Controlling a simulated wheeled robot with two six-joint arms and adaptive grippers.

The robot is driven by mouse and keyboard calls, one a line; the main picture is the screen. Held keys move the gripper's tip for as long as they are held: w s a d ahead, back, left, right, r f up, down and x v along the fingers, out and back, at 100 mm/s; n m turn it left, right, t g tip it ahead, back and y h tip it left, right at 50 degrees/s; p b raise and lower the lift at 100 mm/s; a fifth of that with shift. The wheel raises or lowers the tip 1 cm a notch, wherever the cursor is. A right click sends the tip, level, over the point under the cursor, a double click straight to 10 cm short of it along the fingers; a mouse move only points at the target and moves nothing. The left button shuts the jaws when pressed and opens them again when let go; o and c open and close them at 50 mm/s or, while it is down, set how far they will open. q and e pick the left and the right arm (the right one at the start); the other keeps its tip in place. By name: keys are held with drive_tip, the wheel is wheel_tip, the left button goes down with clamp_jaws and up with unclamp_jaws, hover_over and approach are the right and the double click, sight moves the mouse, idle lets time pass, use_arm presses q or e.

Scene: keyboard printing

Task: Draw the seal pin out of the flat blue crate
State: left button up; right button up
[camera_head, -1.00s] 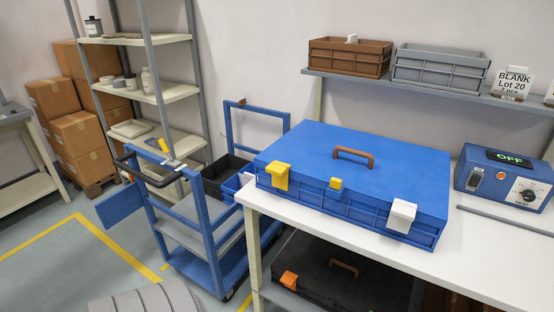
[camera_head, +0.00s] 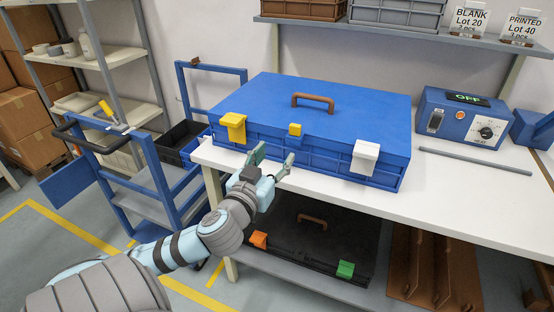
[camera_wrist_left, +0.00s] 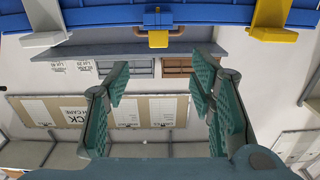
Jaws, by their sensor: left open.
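The flat blue crate (camera_head: 340,97) lies closed on the white table, with a brown handle on its lid. The small yellow seal pin (camera_head: 295,129) sits at the middle of its front edge, between a yellow latch (camera_head: 233,127) and a white latch (camera_head: 365,156). In the left wrist view the yellow pin (camera_wrist_left: 158,38) shows near the top, under the blue crate's edge. My left gripper (camera_head: 272,159) is open and empty, in front of the crate, below and slightly left of the pin, apart from it. My right gripper is not in view.
A black crate (camera_head: 300,240) with orange and green latches lies on the shelf under the table. A blue trolley (camera_head: 150,185) stands to the left. A blue control box (camera_head: 465,120) and a grey rod (camera_head: 475,160) are on the table at right.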

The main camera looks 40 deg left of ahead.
sight(294, 128)
use_arm(q)
drive_tip(key=x, duration=0.9)
drive_tip(key=b+x, duration=0.1)
drive_tip(key=x, duration=0.3)
drive_tip(key=shift+w+d+r, duration=0.1)
drive_tip(key=shift+w+r, duration=0.25)
drive_tip(key=shift+w, duration=0.35)
drive_tip(key=shift+c, duration=0.2)
clamp_jaws()
drive_tip(key=c, duration=0.8)
unclamp_jaws()
drive_tip(key=shift+c, duration=0.2)
clamp_jaws()
